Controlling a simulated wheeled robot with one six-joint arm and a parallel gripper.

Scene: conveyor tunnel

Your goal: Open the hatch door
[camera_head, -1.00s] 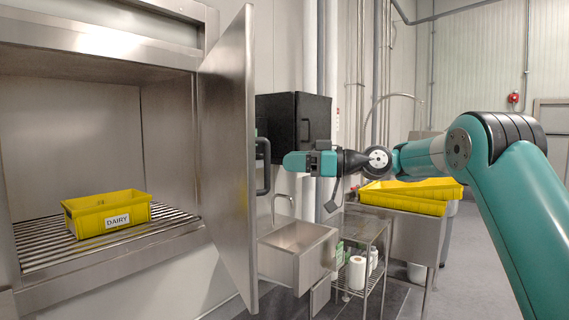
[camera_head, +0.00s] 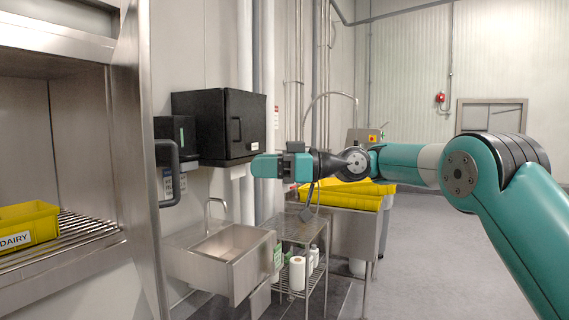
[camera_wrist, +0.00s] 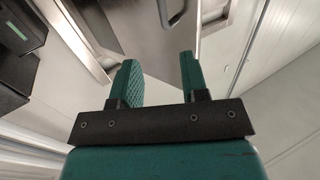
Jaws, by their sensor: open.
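The steel hatch door (camera_head: 140,170) stands swung open at the left of the head view, nearly edge-on. Its dark bar handle (camera_head: 170,172) sticks out on the side facing my gripper. My gripper (camera_head: 257,165) is to the right of the handle, apart from it, with a clear gap. In the wrist view its two teal fingers (camera_wrist: 160,78) are spread with nothing between them. A steel panel that looks like the door (camera_wrist: 135,38) shows beyond them, with the handle (camera_wrist: 172,10) cut off at the top edge.
Behind the door is the opening with a roller conveyor (camera_head: 75,232) and a yellow DAIRY crate (camera_head: 28,225). A sink (camera_head: 222,255), black wall box (camera_head: 218,125), wire shelf (camera_head: 300,235) and yellow bins (camera_head: 340,196) line the wall. Floor at right is clear.

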